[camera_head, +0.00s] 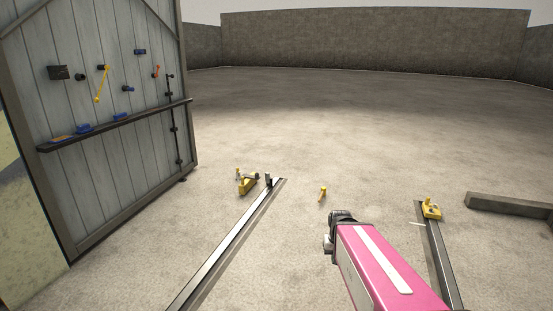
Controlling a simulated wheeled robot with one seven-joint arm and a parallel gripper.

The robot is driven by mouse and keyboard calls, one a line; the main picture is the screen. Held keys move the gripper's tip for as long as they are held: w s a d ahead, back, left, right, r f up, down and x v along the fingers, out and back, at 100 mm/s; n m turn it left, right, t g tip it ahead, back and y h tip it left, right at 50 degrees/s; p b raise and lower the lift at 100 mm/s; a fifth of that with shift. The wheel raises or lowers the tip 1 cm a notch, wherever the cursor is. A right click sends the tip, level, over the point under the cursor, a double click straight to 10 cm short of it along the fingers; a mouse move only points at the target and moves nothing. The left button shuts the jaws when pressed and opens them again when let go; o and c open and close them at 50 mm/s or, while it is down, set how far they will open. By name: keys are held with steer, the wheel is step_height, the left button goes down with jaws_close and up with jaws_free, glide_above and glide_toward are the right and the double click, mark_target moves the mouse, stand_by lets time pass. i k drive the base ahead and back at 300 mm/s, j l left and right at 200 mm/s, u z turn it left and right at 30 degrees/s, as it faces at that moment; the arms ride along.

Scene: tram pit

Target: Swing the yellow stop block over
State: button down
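A yellow stop block (248,186) with a dark part on it sits on the ground just left of the far end of the left rail (232,238). A second yellow block (431,210) with a raised knob sits on the far end of the right rail (440,262). I cannot tell from the picture which one the task means. My pink arm reaches in from the bottom right. The dark end of my arm, with my gripper (341,217), is between the two rails, apart from both blocks. Its fingers are not clear enough to show open or shut.
A small yellow upright piece (323,193) stands between the rails. A grey plank door (110,110) with tools and a dark shelf (115,124) stands at the left. A low concrete beam (510,206) lies at the right. The ground beyond is clear up to the far wall (370,45).

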mark_target(247, 184)
steer(key=i, duration=1.85)
steer(key=i+u, duration=0.2)
steer(key=i, duration=0.25)
steer(key=i+l+u, duration=0.15)
steer(key=i, duration=0.25)
steer(key=i+l+u, duration=0.2)
steer(key=i, duration=0.25)
steer(key=i+l+u, duration=0.15)
steer(key=i, duration=0.25)
steer(key=i+l+u, duration=0.3)
steer(key=i, duration=0.25)
steer(key=i+l+u, duration=0.25)
steer(key=i+l, duration=0.15)
steer(key=i, duration=0.15)
